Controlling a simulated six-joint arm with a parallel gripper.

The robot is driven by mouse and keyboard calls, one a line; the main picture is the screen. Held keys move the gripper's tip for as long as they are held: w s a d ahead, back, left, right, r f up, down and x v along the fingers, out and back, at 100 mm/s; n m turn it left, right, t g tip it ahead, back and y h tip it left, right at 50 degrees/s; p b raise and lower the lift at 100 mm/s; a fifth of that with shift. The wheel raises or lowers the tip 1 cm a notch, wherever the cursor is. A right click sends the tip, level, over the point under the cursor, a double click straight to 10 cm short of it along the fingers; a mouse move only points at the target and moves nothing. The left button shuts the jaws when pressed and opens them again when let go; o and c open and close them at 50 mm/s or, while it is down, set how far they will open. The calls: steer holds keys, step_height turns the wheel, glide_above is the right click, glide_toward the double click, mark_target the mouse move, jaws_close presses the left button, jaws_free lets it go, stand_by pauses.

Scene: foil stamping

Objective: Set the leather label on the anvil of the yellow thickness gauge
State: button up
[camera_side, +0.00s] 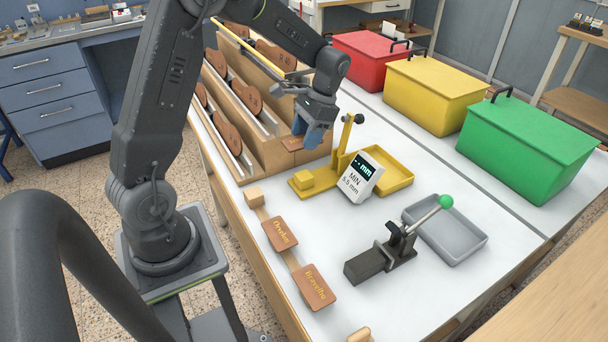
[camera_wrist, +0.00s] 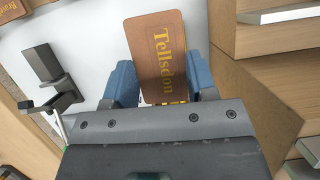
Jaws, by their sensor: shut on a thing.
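In the side view the label (camera_side: 292,144) sticks out left of the fingers, held in the air by the wooden rack's end. The yellow thickness gauge (camera_side: 343,155) stands on the white table, in front of and below my gripper. Its yellow anvil block (camera_side: 318,178) is bare in the side view. Its display (camera_side: 362,176) shows "- mm" and "MIN 5.5 mm". In the wrist view the gauge is mostly hidden.
A wooden rack (camera_side: 257,118) with brown leather pieces stands behind left. Two stamped labels (camera_side: 279,233) (camera_side: 314,287) lie at front left. A green-knobbed lever tool (camera_side: 387,258), a grey tray (camera_side: 463,252) and a yellow tray (camera_side: 392,166) are right of the gauge. Coloured boxes (camera_side: 433,92) line the back.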

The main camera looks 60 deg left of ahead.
mark_target(304, 175)
steer(key=shift+w+f, duration=0.15)
steer(key=shift+f, duration=0.25)
step_height(304, 175, down, 9)
steer(key=shift+f, duration=0.1)
steer(key=shift+f, duration=0.15)
steer(key=o, duration=0.9)
